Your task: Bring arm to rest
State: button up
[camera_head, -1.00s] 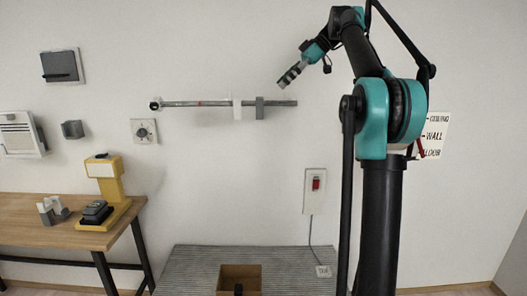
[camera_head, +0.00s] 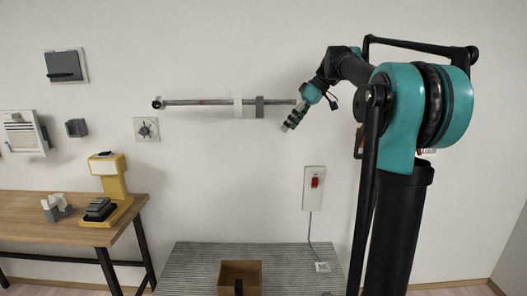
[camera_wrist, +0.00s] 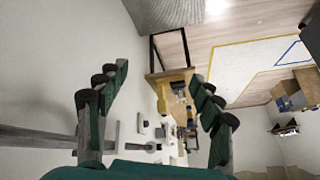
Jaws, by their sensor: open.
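My gripper (camera_head: 290,122) is in front of the wall, close to the right end of the wall-mounted bar in the head view. In the wrist view my gripper (camera_wrist: 158,95) shows its two fingers spread wide apart with nothing held between them. My arm is bent, with the elbow high and the forearm pointing left and down toward the gripper. The bar (camera_head: 200,102) is mounted horizontally on the wall, with a white block (camera_head: 238,107) and a grey block (camera_head: 259,107) on it. Whether the gripper touches the bar cannot be told.
A wooden table (camera_head: 40,225) at the left holds a yellow device (camera_head: 114,185). A grey ridged platform (camera_head: 195,268) below bears a brown open box (camera_head: 252,265). A red-switch panel (camera_head: 314,188) and a dial plate (camera_head: 146,129) are on the wall. The wall between bar and platform is mostly clear.

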jog(key=s+d+f+m+t+h, duration=0.1)
jog(key=s+d+f+m+h, duration=0.1)
jog(key=s+f, duration=0.8)
jog(key=s+d+f+m+t+h, duration=0.1)
jog(key=s+d+f+m, duration=0.3)
jog(key=s+f, duration=0.6)
jog(key=s+d+f+m+t+h, duration=0.1)
jog(key=s+d+f+m+h, duration=0.2)
jog(key=f, duration=1.6)
jog(key=s+m, duration=0.3)
jog(key=s, duration=0.4)
jog(key=shift+d+f+m+h, duration=0.2)
jog(key=shift+m+h, duration=0.1)
